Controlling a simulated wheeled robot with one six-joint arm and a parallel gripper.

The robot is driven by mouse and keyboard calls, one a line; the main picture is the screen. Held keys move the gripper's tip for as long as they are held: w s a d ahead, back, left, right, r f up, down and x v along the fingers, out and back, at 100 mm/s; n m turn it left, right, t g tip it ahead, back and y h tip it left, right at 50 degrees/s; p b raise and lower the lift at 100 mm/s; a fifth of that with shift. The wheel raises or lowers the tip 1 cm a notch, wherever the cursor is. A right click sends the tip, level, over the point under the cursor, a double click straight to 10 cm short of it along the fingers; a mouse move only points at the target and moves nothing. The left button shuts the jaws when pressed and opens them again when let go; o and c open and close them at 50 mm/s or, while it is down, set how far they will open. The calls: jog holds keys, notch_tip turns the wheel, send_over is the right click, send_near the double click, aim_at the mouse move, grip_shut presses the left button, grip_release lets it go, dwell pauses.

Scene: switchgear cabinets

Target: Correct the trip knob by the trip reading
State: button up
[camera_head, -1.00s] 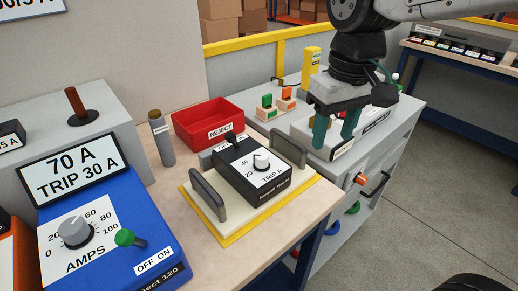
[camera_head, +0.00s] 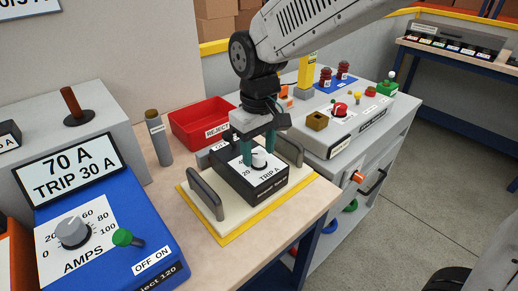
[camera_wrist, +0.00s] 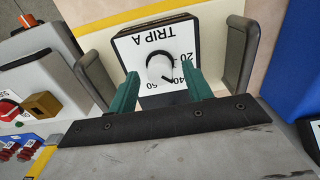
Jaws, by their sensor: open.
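The trip knob (camera_head: 259,158) is a round pale knob on the white TRIP A dial (camera_head: 270,176) of a black box (camera_head: 250,187). In the wrist view the knob (camera_wrist: 160,67) has a dark pointer mark that seems to lie between 40 and 60. My gripper (camera_head: 258,150) is open above the dial, its green fingers on either side of the knob with gaps; in the wrist view the gripper (camera_wrist: 161,78) also straddles it. The display (camera_head: 70,170) reads "70 A TRIP 30 A". My fingers partly hide the dial in the head view.
The black box stands on a yellow-edged plate (camera_head: 230,229) between two grey handles (camera_head: 206,194). A blue unit (camera_head: 120,260) with an AMPS knob (camera_head: 72,232) and green switch (camera_head: 122,237) stands left. A red REJECT bin (camera_head: 190,130) and grey cylinder (camera_head: 159,142) are behind.

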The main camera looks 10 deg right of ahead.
jog(key=shift+f, duration=0.25)
jog(key=shift+c, duration=0.3)
jog(key=c, duration=0.9)
jog(key=shift+m, duration=1.5)
jog(key=o, duration=1)
jog(key=shift+c, duration=0.2)
jog(key=shift+r, duration=0.1)
